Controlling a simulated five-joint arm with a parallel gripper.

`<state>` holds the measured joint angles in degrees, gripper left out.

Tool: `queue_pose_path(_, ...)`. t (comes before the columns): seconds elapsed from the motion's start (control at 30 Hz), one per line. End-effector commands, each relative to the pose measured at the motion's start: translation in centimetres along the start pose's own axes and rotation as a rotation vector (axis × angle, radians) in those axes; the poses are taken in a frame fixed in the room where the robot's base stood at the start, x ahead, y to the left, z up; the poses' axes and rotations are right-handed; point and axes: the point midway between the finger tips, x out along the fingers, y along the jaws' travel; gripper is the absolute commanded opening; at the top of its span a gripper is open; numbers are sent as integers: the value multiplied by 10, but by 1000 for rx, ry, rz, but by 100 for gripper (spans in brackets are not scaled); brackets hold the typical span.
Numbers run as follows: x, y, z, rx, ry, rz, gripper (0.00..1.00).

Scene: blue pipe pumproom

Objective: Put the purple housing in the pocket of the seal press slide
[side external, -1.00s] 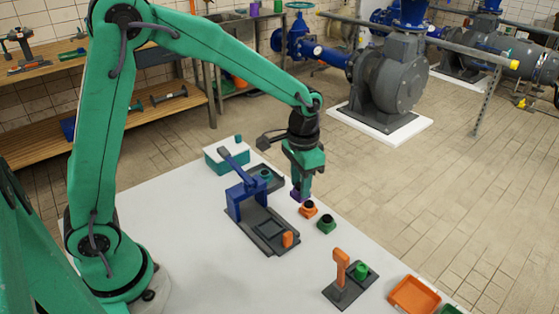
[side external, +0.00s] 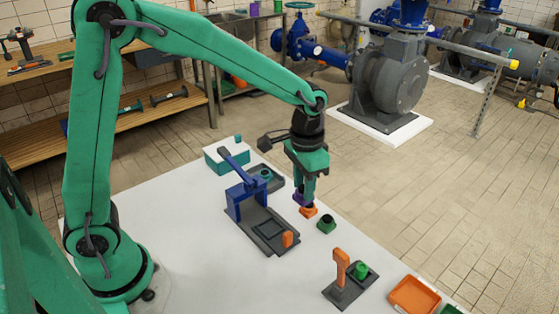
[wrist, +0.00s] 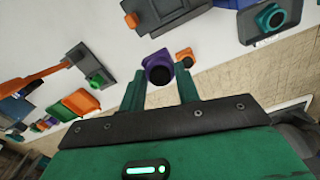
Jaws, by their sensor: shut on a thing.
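The purple housing (side external: 300,198) is between the fingertips of my gripper (side external: 304,190), which is shut on it. In the wrist view the purple housing (wrist: 157,66) shows its dark round opening between the two green fingers of my gripper (wrist: 160,85). I cannot tell whether it touches the table. The seal press (side external: 240,196) has a blue frame and lever and stands left of my gripper. Its dark slide (side external: 262,222) runs toward the front, with a square pocket (side external: 269,229) that looks empty and an orange block (side external: 288,238) near its end.
An orange housing (side external: 310,211) sits close beside the purple one, partly hidden, with a green housing (side external: 326,225) beyond. A stand with an orange handle (side external: 341,266) and an orange tray (side external: 414,294) are at the front right. A teal-and-white box (side external: 226,156) is behind the press.

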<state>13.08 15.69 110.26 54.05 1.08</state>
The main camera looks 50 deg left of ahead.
Motion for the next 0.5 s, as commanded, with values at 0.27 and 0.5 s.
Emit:
queue_pose_path(0.27,-2,6,6,-76,1,0,5)
queue_pose_path(0.5,-7,18,18,-255,1,0,5)
